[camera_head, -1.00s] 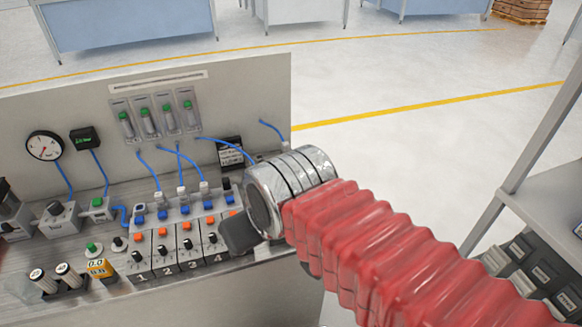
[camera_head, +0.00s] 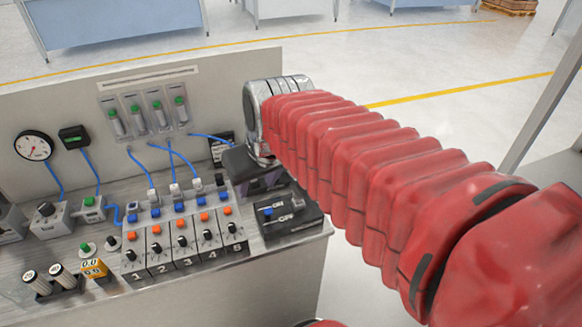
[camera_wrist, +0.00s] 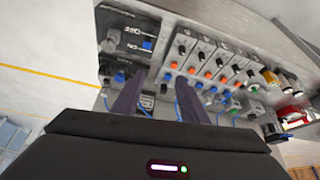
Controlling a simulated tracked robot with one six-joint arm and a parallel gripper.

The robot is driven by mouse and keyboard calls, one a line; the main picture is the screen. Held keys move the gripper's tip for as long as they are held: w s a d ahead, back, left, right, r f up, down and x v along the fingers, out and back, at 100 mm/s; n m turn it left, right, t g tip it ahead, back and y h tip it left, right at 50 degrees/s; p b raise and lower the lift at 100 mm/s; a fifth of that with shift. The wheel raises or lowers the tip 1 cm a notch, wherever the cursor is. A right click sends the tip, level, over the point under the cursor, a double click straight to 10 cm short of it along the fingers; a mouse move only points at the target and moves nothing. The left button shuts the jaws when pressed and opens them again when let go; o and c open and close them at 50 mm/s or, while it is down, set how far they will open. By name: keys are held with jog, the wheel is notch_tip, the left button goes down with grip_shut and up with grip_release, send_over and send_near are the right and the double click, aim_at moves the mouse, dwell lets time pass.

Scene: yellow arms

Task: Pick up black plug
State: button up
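The black plug (camera_head: 219,180) stands upright at the right end of the row of plugs, behind the blue buttons of the panel. In the wrist view a small dark shape, probably this plug (camera_wrist: 163,88), shows between my two fingers, partly shadowed. My gripper (camera_head: 264,184) hangs to the right of the plug in the head view, above the ON/OFF switch box. In the wrist view my gripper (camera_wrist: 158,92) has its two fingers spread apart with a clear gap, and nothing is held. The wrist housing hides part of the panel.
White plugs (camera_head: 174,190) with blue hoses stand left of the black plug. A black ON/OFF switch box (camera_head: 290,220) lies right of the numbered panel (camera_head: 182,243). The upright backboard (camera_head: 60,110) stands behind. Open floor lies beyond the bench's right edge.

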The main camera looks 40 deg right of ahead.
jog(key=w+d+f+m, duration=0.1)
jog(key=w+d, duration=0.4)
jog(key=d, duration=0.4)
jog(key=w+d+f, duration=0.1)
jog(key=w+d, duration=0.5)
jog(key=d, duration=0.3)
jog(key=shift+d+f+m+g+h, duration=0.3)
jog(key=shift+d+f+m+g, duration=0.05)
jog(key=shift+m+g, duration=0.05)
jog(key=a+x, duration=0.1)
jog(key=x, duration=0.7)
jog(key=shift+d+f, duration=0.3)
jog(key=shift+d, duration=0.2)
jog(key=shift+w+f, duration=0.1)
jog(key=shift+w, duration=0.05)
jog(key=shift+x, duration=2.5)
jog(key=shift+c, duration=0.2)
